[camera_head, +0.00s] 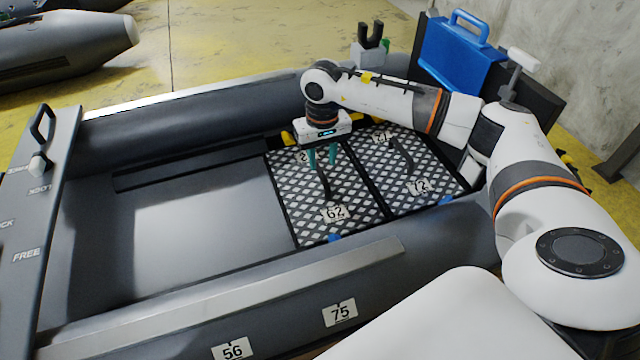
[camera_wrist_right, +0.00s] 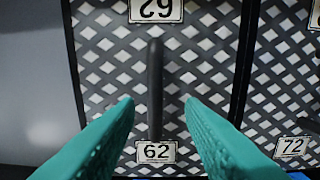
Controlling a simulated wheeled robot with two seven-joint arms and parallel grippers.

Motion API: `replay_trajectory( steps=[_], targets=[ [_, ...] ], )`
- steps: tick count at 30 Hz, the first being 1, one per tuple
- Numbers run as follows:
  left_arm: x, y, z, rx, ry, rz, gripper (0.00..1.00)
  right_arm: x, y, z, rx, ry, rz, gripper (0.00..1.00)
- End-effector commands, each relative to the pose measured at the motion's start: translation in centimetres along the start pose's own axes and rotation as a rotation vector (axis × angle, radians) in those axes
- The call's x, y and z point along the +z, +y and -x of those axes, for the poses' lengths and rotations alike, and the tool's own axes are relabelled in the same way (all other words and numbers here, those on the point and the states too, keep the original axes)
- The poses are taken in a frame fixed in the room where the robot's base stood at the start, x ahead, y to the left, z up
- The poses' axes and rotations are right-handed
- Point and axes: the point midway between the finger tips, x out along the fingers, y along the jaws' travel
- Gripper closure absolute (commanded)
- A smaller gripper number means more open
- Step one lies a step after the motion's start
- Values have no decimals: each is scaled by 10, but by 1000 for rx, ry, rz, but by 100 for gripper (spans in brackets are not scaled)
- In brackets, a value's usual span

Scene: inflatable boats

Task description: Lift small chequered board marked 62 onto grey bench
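The small chequered board marked 62 (camera_head: 297,208) lies flat in the boat, left of a similar board marked 72. A dark upright-looking bar handle (camera_head: 325,183) runs along its middle. In the wrist view, the board (camera_wrist_right: 100,75) fills the centre, with the handle (camera_wrist_right: 155,88) between the finger lines. My right gripper (camera_head: 322,158) points down over the board's far half. Its teal fingers are apart and empty, and the wrist view (camera_wrist_right: 160,110) shows a wide gap. A grey bench-like plank (camera_head: 45,210) crosses the boat at left, marked FREE. My left gripper is not seen.
The board marked 72 (camera_head: 440,185) lies directly beside the 62 board on the right. Dark boat tubes (camera_head: 215,120) run along both sides. Bare grey floor (camera_head: 195,235) lies between board and plank. A blue case (camera_head: 455,60) stands behind my right arm.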

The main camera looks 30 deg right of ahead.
Motion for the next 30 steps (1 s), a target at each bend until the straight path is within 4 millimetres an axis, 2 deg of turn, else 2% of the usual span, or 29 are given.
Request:
replay_trajectory(
  steps=[12, 19, 25, 26, 30],
  targets=[
    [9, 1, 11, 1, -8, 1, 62, 1, 5, -50, 1, 2, 0, 65],
    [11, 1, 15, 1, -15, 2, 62, 2, 5, -52, 1, 1, 0, 65],
    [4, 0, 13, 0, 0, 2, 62, 2, 5, -51, 1, 0, 0, 97],
    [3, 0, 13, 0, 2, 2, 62, 2, 5, -51, 1, 0, 0, 100],
    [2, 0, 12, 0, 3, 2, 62, 2, 5, -51, 1, 0, 0, 100]
  ],
)
